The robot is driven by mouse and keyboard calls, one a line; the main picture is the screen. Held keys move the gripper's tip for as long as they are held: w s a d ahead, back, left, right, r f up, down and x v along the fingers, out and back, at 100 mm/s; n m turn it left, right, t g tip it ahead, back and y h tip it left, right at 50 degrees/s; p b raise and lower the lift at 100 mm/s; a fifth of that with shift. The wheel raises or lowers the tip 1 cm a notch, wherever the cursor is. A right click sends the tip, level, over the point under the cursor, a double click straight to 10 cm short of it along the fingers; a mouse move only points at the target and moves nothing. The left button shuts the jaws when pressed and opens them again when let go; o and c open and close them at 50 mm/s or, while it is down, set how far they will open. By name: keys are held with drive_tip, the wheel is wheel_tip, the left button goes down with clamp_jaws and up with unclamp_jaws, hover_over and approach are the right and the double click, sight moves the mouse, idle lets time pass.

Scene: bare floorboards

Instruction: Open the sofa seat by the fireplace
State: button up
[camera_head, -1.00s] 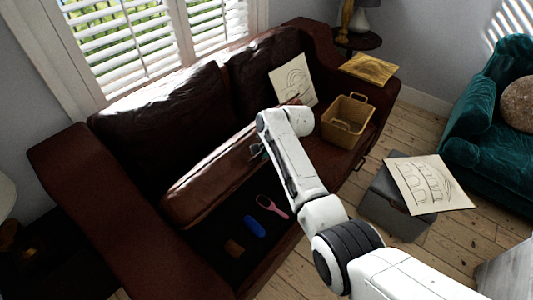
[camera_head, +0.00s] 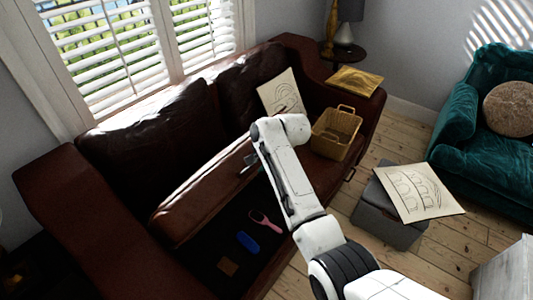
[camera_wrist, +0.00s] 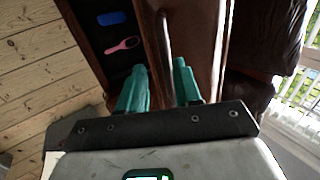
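The dark red-brown leather sofa (camera_head: 60,200) stands under the window. Its left seat lid (camera_head: 200,195) is tilted up, showing a dark storage space below. Inside lie a pink brush-like item (camera_head: 264,222), a blue item (camera_head: 247,242) and a small brown item (camera_head: 228,266). My gripper (camera_head: 248,163) is at the raised lid's front edge, near its right end. In the wrist view, its two teal fingers (camera_wrist: 161,85) stand apart on either side of a dark bar (camera_wrist: 165,45) along the lid. Gaps show beside the bar; firm contact cannot be made out. No fireplace is visible.
A wicker basket (camera_head: 335,133) and a drawing (camera_head: 282,93) are on the sofa's right seat. A grey box (camera_head: 385,225) with another drawing (camera_head: 420,190) on top stands on the floor at right. A teal armchair (camera_head: 490,140) is beyond it. Floorboards lie between.

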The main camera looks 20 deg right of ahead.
drive_tip(key=v, duration=0.7)
drive_tip(key=shift+d, duration=0.1)
drive_tip(key=s+d+f+n+g+h, duration=0.15)
drive_tip(key=s+f, duration=0.25)
drive_tip(key=s, duration=0.4)
drive_tip(key=s+d+f+n, duration=0.1)
drive_tip(key=s+f+n, duration=0.1)
drive_tip(key=s+f, duration=0.35)
drive_tip(key=s+d+f+n+g+h, duration=0.1)
drive_tip(key=s+f+n, duration=0.15)
drive_tip(key=s, duration=0.65)
drive_tip(key=s+n+g, duration=0.1)
drive_tip(key=s+n, duration=0.4)
drive_tip(key=s, duration=1.7)
drive_tip(key=shift+d+f+g+h, duration=0.35)
drive_tip(key=shift+d+f, duration=0.05)
